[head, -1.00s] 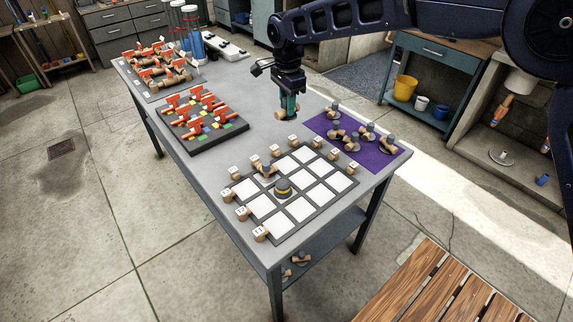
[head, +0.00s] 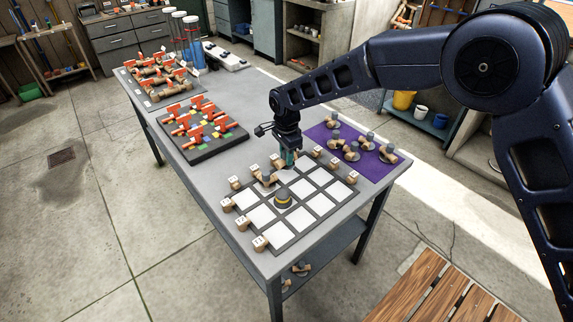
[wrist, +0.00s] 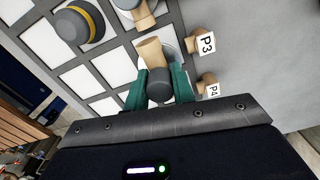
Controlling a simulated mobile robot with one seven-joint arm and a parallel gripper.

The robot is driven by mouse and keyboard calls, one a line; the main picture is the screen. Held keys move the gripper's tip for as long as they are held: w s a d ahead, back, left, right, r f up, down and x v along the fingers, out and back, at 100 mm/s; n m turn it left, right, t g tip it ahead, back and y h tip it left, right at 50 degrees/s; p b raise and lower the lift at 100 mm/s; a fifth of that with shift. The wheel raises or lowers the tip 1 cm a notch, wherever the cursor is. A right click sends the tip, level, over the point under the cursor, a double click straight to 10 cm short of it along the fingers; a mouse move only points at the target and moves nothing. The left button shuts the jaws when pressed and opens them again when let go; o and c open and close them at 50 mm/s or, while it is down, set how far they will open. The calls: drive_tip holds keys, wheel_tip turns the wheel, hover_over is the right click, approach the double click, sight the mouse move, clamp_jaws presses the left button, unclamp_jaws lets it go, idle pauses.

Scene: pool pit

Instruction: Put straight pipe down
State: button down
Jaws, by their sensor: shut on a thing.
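My gripper (head: 289,160) is low over the far edge of the dark-framed grid board (head: 273,252) with white cells. In the wrist view, its green fingers (wrist: 158,72) are shut on the straight pipe (wrist: 150,52), a tan piece with a grey end. The pipe is at a cell in the edge row near the labels P3 and P4. I cannot tell whether it touches the board. In the head view it is mostly hidden by the gripper. Another tan fitting (head: 268,182) sits in a neighbouring cell. A grey dome with a yellow band (head: 283,201) sits nearer the middle.
Numbered tan pegs (head: 242,223) line the board's edges. A purple mat (head: 392,169) with several fittings lies at the right. A dark rack with orange-handled valves (head: 205,148) stands to the left. Several right-hand cells are empty.

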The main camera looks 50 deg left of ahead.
drive_tip(key=shift+f, duration=2.1)
drive_tip(key=shift+f, duration=0.2)
drive_tip(key=c, duration=1.2)
unclamp_jaws()
drive_tip(key=shift+o, duration=0.2)
drive_tip(key=shift+r, duration=0.1)
wheel_tip(320, 180, up, 12)
drive_tip(key=shift+r, duration=0.1)
